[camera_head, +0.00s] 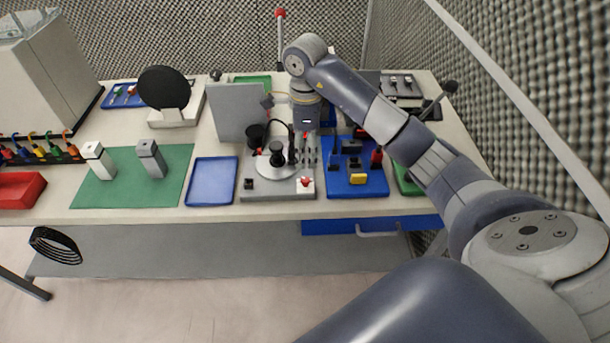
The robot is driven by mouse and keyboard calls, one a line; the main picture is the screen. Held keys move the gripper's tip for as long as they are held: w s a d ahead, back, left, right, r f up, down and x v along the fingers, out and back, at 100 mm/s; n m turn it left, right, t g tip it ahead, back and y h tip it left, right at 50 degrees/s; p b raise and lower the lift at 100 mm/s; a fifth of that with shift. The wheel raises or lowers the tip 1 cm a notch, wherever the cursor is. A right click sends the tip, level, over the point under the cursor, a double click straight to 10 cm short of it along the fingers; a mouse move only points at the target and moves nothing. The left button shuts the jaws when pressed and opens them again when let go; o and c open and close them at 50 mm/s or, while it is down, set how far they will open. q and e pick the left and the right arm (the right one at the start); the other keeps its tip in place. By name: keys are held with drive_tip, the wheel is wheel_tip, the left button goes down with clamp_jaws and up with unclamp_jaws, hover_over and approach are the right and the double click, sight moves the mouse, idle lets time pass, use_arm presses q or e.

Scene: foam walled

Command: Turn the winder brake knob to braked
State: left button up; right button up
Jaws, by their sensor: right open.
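The winder (262,193) is a grey unit on the table with a light round disc, black spool-like parts and an upright grey panel (238,112) behind. On its front edge are a red knob on a white square (305,182) and a small black control (249,184). I cannot tell which part is the brake knob, or its setting. My right gripper (305,150) points down over the winder's right side, with open, empty fingers, behind the red knob and right of the disc. Contact cannot be judged. My left gripper is not in view.
A blue tray (196,200) lies left of the winder, beside a green mat (120,195) with two grey blocks. A blue board (340,188) with several small parts lies to the right. My right arm crosses above the table's right side. Foam walls stand behind and right.

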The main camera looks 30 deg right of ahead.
sight(306, 179)
wheel_tip(306, 179, down, 9)
drive_tip(key=shift+r+p, duration=0.2)
drive_tip(key=shift+p, duration=0.8)
drive_tip(key=shift+f, duration=0.5)
clamp_jaws()
